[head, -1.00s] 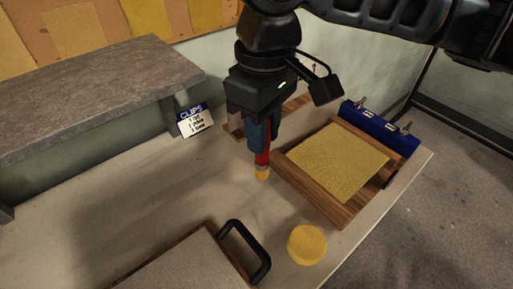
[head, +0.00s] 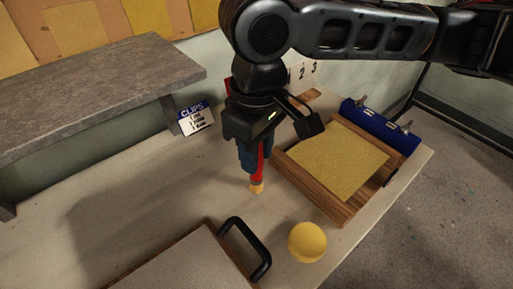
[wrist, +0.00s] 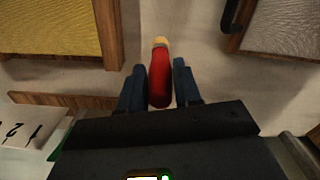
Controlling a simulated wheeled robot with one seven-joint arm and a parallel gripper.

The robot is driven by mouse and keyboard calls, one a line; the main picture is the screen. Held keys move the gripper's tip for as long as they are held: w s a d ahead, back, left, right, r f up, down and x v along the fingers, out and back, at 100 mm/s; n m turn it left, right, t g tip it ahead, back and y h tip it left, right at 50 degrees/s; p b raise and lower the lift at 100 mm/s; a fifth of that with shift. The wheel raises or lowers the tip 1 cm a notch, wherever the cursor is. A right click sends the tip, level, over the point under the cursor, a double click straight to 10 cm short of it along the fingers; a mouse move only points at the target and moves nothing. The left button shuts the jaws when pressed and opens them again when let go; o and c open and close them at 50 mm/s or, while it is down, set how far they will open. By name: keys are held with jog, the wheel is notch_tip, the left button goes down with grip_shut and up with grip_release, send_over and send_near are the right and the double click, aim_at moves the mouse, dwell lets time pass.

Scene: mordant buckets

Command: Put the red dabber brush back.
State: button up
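The red dabber brush (head: 260,165) has a red handle and a yellowish tip, which points down. My gripper (head: 254,155) is shut on it and holds it near the middle of the bench. In the wrist view the brush (wrist: 160,80) lies between the two blue-grey fingers (wrist: 160,88), tip outward. Whether the tip touches the bench is unclear. A wooden strip (head: 314,95) stands at the back, beside a white card (head: 303,72) with numbers. My gripper partly hides both in the head view. The wrist view shows the strip (wrist: 70,99) and card (wrist: 28,130) at lower left.
A wooden frame with a yellow textured panel (head: 340,160) lies right of my gripper, with a blue clipped roll (head: 380,126) behind. A yellow round object (head: 307,242) and a black-handled board (head: 190,265) are in front. A grey shelf (head: 95,90) and clips sign (head: 195,118) stand left.

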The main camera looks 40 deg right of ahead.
jog(key=o, duration=0.3)
jog(key=shift+r, duration=0.1)
notch_tip(320, 180, up, 12)
jog(key=shift+r, duration=0.1)
dwell(0.4)
